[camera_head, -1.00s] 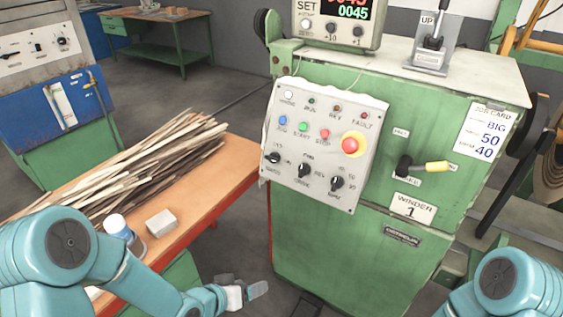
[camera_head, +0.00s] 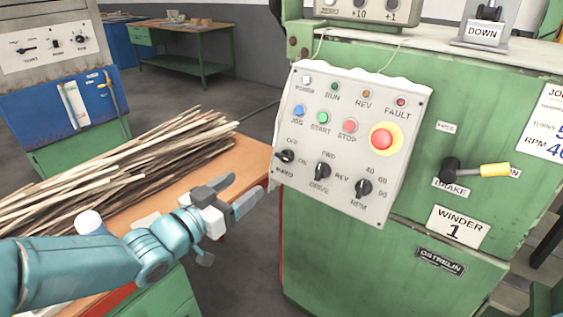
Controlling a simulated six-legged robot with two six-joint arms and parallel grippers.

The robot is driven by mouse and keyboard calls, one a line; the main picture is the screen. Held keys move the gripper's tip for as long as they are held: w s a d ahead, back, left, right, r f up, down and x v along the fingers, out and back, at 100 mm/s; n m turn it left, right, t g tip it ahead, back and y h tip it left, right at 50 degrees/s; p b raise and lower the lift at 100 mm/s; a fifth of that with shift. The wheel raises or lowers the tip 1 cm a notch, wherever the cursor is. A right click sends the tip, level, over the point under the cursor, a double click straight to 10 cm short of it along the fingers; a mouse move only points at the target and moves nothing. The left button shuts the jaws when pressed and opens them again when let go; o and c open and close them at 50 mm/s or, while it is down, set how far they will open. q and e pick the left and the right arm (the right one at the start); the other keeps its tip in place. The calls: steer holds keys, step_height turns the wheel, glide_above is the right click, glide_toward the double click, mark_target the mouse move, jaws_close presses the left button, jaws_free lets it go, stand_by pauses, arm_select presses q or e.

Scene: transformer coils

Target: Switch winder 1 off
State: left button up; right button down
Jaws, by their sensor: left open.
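Winder 1 is a green machine (camera_head: 400,262) with a white plate (camera_head: 458,226) reading WINDER 1. Its light grey control panel (camera_head: 345,205) carries a POWER lamp (camera_head: 306,80) that looks white, buttons, a red emergency button on yellow (camera_head: 382,139) and three black knobs. The left knob (camera_head: 286,156), with OFF and ON marks, is the power knob; its exact setting is hard to read. My left gripper (camera_head: 248,192) is open and empty, left of the panel and a little below that knob, apart from it. My right gripper is not in view.
A brake lever with a yellow grip (camera_head: 494,170) sticks out right of the panel. An orange-topped bench (camera_head: 255,152) with a pile of wooden strips (camera_head: 120,170) stands at left. A lever plate (camera_head: 484,32) on top reads DOWN. Bare floor lies between bench and winder.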

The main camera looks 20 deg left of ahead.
mark_target(281, 158)
arm_select(q)
steer(key=x, duration=1.2)
steer(key=shift+d+r, duration=0.1)
steer(key=shift+w+d, duration=0.15)
steer(key=shift+w, duration=0.45)
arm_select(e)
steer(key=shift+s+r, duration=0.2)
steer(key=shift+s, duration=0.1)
arm_select(q)
steer(key=c, duration=1.1)
steer(key=shift+o, duration=0.2)
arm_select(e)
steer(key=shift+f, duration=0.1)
